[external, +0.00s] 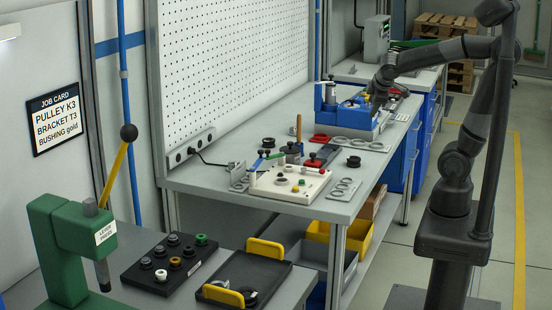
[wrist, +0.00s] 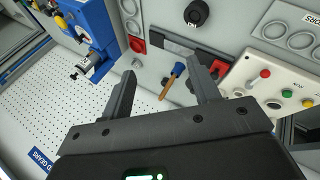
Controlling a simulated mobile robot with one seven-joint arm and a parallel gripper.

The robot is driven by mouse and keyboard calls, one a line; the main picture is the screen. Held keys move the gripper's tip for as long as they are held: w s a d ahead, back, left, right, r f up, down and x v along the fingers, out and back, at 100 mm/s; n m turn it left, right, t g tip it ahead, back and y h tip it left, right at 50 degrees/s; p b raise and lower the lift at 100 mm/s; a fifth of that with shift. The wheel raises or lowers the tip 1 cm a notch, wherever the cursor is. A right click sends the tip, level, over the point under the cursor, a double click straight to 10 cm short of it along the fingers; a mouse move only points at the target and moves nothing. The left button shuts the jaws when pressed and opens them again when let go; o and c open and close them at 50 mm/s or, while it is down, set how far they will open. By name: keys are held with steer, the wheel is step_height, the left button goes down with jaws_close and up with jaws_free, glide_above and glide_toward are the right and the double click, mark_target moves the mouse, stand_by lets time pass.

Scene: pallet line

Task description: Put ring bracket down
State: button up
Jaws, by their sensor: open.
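My gripper (external: 374,98) is over the bench beside the blue fixture (external: 345,114). In the wrist view its two fingers stand wide apart (wrist: 161,68) with nothing held between them. No part is clearly recognisable as the ring bracket. Candidates are a grey upright bracket with holes (external: 238,177) at the bench's left end and grey plates with round openings (external: 345,188) at the front edge. Similar grey plates (wrist: 273,30) lie at upper right in the wrist view. A black ring-shaped part (wrist: 197,12) lies on the bench at the top.
A blue-headed hammer (wrist: 172,78) with a wooden handle lies beyond the fingers. A white button panel (external: 288,183), red parts (external: 315,161) and a pegboard (external: 235,55) surround the work area. A green press (external: 70,240) and black trays (external: 168,262) stand in front.

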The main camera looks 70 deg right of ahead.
steer(key=s+a+m+t+y, duration=0.1)
steer(key=s+a+m+y, duration=0.3)
steer(key=s+a, duration=0.5)
steer(key=shift+s+a+f+y, duration=0.2)
steer(key=shift+a+f+y, duration=0.1)
steer(key=shift+a+y, duration=0.7)
steer(key=shift+a, duration=0.1)
